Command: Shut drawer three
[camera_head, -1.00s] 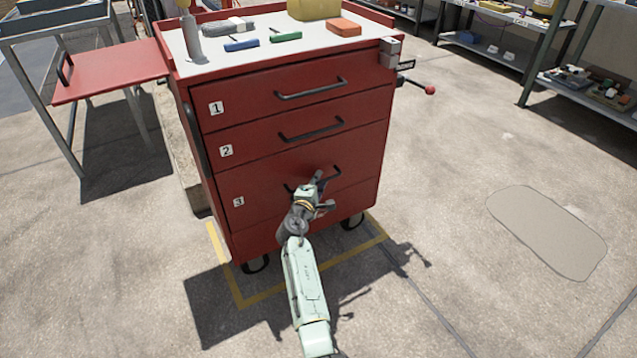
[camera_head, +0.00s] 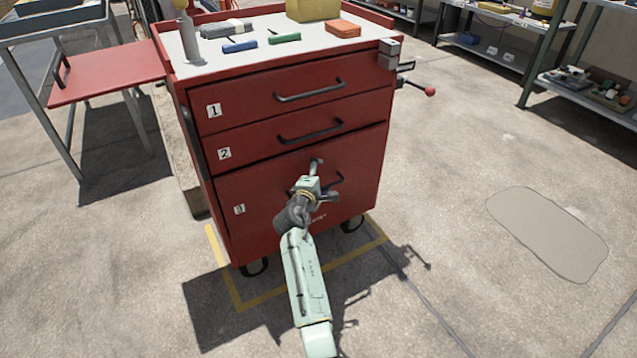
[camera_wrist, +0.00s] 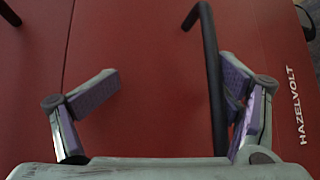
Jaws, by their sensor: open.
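The red cabinet's drawer three (camera_head: 262,205) is the lowest and tallest front, below drawers one and two. Its front also fills the middle of the wrist view (camera_wrist: 150,40). It looks nearly flush, with a thin dark line along its top edge; how far it stands out is hard to tell. Its black handle (camera_head: 338,181) is partly hidden behind my gripper (camera_head: 319,178). In the wrist view my gripper (camera_wrist: 168,86) is open and empty, fingers spread. The handle (camera_wrist: 209,45) runs between the fingers, close beside the right one; I cannot tell if they touch.
Drawer two (camera_head: 255,138) and drawer one (camera_head: 255,100) look shut. Tools and blocks lie on the cabinet top (camera_head: 200,67). A red panel (camera_head: 105,75) extends at left beside a metal table. Shelving (camera_head: 590,95) stands at right. The concrete floor (camera_head: 470,170) at right is clear.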

